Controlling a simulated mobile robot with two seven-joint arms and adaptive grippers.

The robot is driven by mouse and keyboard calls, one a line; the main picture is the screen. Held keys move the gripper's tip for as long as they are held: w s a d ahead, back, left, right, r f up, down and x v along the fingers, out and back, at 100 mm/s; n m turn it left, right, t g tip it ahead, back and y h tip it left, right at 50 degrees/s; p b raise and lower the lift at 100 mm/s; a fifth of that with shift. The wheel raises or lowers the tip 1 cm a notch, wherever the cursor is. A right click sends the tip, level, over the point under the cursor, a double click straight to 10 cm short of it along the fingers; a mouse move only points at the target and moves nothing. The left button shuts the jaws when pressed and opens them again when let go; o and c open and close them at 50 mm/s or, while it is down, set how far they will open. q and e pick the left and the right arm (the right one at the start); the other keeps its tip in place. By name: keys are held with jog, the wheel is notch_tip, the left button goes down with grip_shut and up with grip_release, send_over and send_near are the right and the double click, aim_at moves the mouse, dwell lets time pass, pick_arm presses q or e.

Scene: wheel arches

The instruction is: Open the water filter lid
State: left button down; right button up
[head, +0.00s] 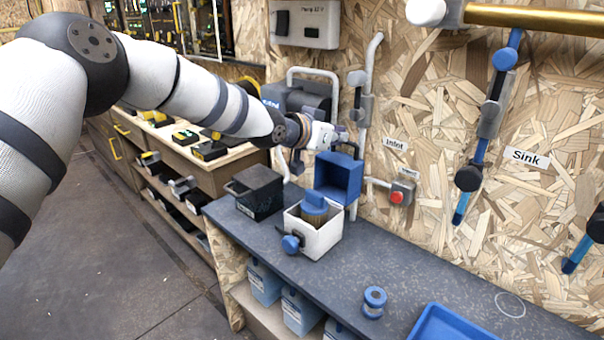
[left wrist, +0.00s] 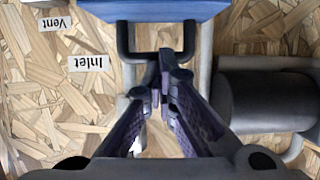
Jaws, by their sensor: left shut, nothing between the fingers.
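The water filter is a white box (head: 314,238) on the dark counter, with a blue-topped cartridge (head: 314,204) inside. Its blue lid (head: 338,178) stands open, upright at the back of the box. My left gripper (head: 345,138) is just above and behind the lid's upper edge. In the left wrist view the lid (left wrist: 150,9) shows along the top, with a dark U-shaped handle (left wrist: 128,45) on it. The left gripper's fingers (left wrist: 165,72) are shut and empty, their tips by the handle; I cannot tell whether they touch it. My right gripper is not in view.
Pipes and a red-knobbed inlet valve (head: 397,197) are on the wooden wall close by. A blue ring-shaped part (head: 374,302) and a blue tray (head: 450,323) lie on the counter to the right.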

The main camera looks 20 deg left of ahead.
pick_arm(q)
jog(key=shift+w+d, duration=0.2)
jog(key=shift+w, duration=0.15)
jog(key=shift+w+d+f, duration=0.25)
jog(key=shift+w+f, duration=0.1)
jog(key=shift+w, duration=0.2)
jog(key=shift+w+d, duration=0.1)
jog(key=shift+d, duration=0.2)
jog(key=shift+a, duration=0.1)
